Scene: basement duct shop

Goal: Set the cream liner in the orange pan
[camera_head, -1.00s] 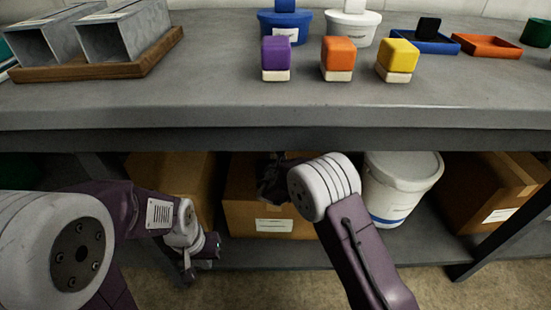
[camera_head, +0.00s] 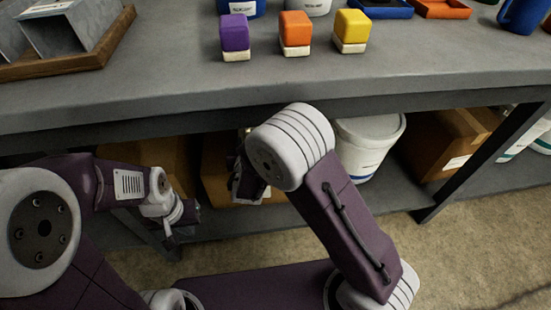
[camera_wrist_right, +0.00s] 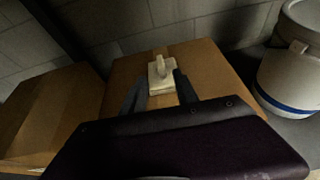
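The orange pan (camera_head: 442,9) is a shallow tray at the far right back of the grey workbench, cut by the top edge of the head view. In the right wrist view, a small cream piece with an upright tab, which looks like the cream liner (camera_wrist_right: 161,76), sits between the fingertips of my right gripper (camera_wrist_right: 161,82). The fingers touch its two sides. In the head view my right gripper is partly hidden behind its wrist, below the bench top. My left gripper (camera_head: 181,222) hangs low in front of the bench; its finger gap is unclear.
Purple (camera_head: 234,34), orange (camera_head: 295,29) and yellow (camera_head: 352,26) blocks with cream bases stand on the bench (camera_head: 180,80). A blue tray (camera_head: 385,10) is beside the pan; a blue mug (camera_head: 522,14) is right of it. Boxes and a white bucket (camera_head: 367,145) fill the lower shelf.

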